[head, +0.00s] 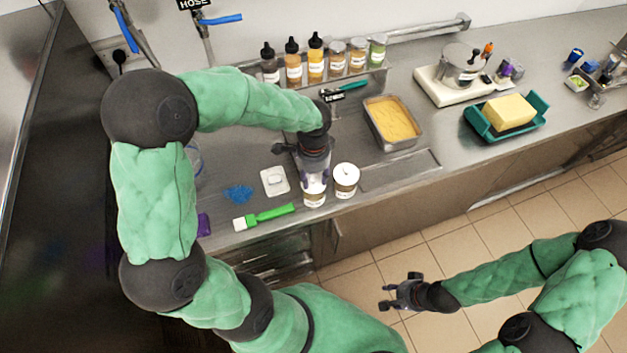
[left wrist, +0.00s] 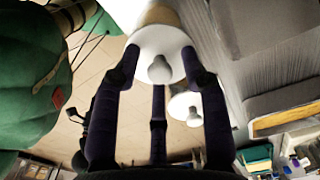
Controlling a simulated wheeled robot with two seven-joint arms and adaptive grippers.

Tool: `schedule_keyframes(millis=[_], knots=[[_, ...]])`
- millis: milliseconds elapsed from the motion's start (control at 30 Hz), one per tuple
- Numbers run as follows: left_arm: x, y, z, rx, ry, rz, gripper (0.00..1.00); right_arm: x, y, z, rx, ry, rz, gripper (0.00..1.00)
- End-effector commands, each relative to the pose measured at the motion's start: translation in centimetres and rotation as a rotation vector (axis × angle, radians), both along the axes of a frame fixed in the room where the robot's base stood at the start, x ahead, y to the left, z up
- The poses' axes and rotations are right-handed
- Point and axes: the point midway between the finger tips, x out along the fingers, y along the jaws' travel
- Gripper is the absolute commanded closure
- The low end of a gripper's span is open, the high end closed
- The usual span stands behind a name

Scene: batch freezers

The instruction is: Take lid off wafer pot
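Two white lidded pots stand near the counter's front edge; I cannot read which label says wafer. My left gripper (head: 314,178) is directly above the left pot (head: 314,196), pointing down and hiding most of its top. In the left wrist view, its spread purple fingers (left wrist: 160,75) surround that pot's white lid (left wrist: 158,42), which has a round knob; firm contact is not clear. The lid sits on the pot. The right pot (head: 346,184) stands close beside it, lid on, and also shows in the left wrist view (left wrist: 185,108). My right gripper (head: 391,294) is open and empty over the floor.
A white square lid or dish (head: 275,181), blue pellets (head: 238,193) and a green-handled brush (head: 264,217) lie left of the pots. A metal pan of yellow mix (head: 393,121) sits behind right. Bottles (head: 293,65) line the back.

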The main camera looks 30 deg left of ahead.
Motion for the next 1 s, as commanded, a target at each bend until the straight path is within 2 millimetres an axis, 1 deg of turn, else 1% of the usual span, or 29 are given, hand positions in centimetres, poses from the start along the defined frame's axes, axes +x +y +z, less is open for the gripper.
schedule_keyframes(millis=[33, 100, 500, 633, 767, 900, 967, 1000], knots=[[0.0, 0.0, 0.0, 0.0, 0.0, 0.0, 0.77, 0.0, 0.0, 0.0, 0.0, 0.0, 0.0, 0.6], [0.0, 0.0, 0.0, 0.0, 0.0, 0.0, 0.92, 0.0, 0.0, 0.0, 0.0, 0.0, 0.0, 0.6], [0.0, 0.0, 0.1, 0.0, 0.0, 0.0, 0.93, 0.0, 0.0, 0.0, 0.0, 0.0, 0.0, 0.6], [0.0, 0.0, 0.5, 0.001, -0.001, 0.0, 0.93, 0.0, 0.0, 0.1, 0.0, 0.0, 0.0, 0.6], [0.1, 0.0, 1.6, 0.001, -0.002, 0.001, 0.93, 0.0, 0.0, 0.3, 0.0, 0.0, 0.0, 0.6], [0.0, -0.1, 3.6, 0.001, -0.004, 0.0, 0.93, 0.0, 0.0, 0.7, 0.0, 0.0, 0.0, 0.6], [-0.4, -0.9, 4.4, 0.001, -0.003, -0.003, 0.93, 0.0, 0.0, 0.8, 0.0, 0.0, 0.0, 0.6], [-0.6, -1.4, 5.1, 0.001, -0.005, -0.004, 0.93, 0.0, 0.0, 1.0, 0.0, 0.0, 0.0, 0.6]])
